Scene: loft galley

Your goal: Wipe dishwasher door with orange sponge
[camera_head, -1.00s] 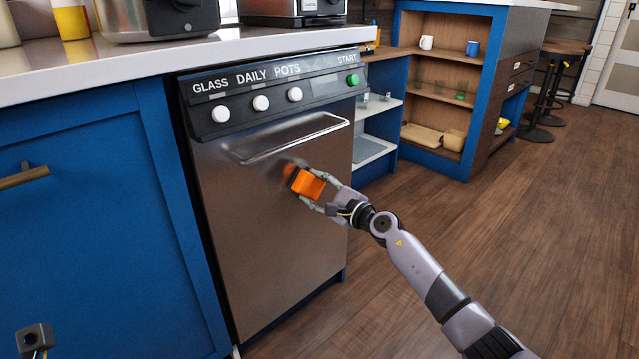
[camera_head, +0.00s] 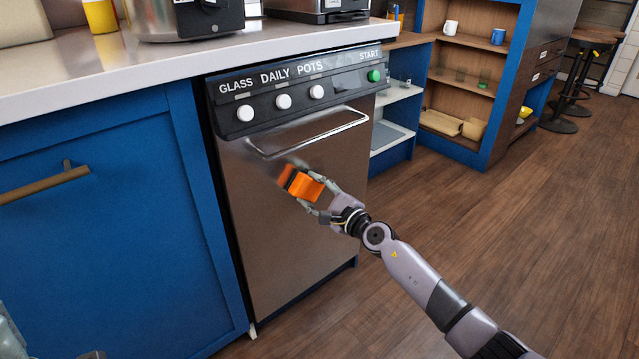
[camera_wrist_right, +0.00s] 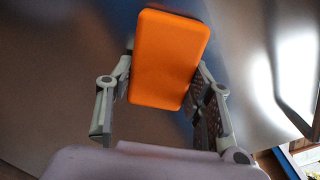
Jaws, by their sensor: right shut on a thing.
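The dishwasher door (camera_head: 290,235) is brushed steel, upright and shut, with a bar handle (camera_head: 310,134) near its top. My left gripper does not show clearly; only grey parts appear at the lower left edge.
A control panel (camera_head: 300,90) with white knobs and a green button sits above the door. A blue cabinet (camera_head: 90,220) with a bar pull is at left, under a white counter (camera_head: 160,70). Open shelves (camera_head: 460,90) stand at right. The wooden floor (camera_head: 480,230) is clear.

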